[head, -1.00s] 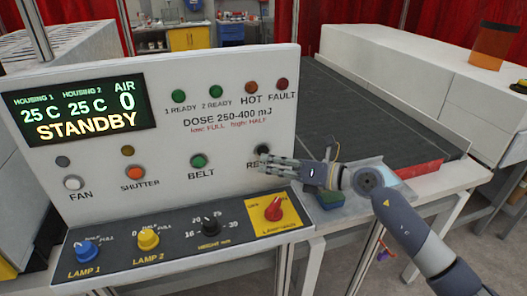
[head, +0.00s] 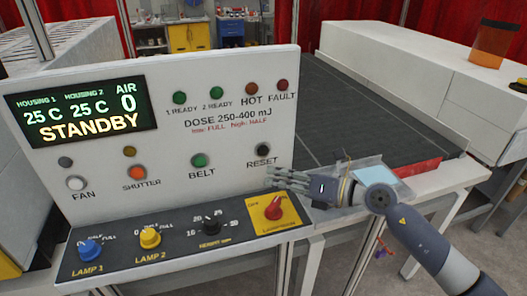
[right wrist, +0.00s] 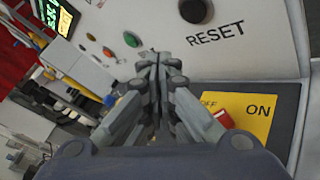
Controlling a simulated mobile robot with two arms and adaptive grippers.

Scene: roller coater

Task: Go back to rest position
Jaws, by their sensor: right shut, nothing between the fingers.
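My right gripper (head: 272,179) is shut and empty in the head view. It is in front of the right side of the control panel (head: 225,75), below the black RESET button (head: 262,150) and above the red lamp main knob (head: 274,208). In the right wrist view the closed fingers (right wrist: 157,62) point at the panel, with the RESET button (right wrist: 195,9) above right and the red knob (right wrist: 220,118) at lower right. The fingers look apart from the button. The display (head: 80,112) reads STANDBY, 25 C for both housings, AIR 0. My left gripper is not in view.
The panel's sloped lower ledge holds the blue lamp 1 knob (head: 90,250), yellow lamp 2 knob (head: 150,238) and black height knob (head: 211,222). A dark conveyor belt (head: 350,105) lies behind. A clear tray (head: 350,185) is beside my right wrist. An amber jar (head: 494,40) stands at upper right.

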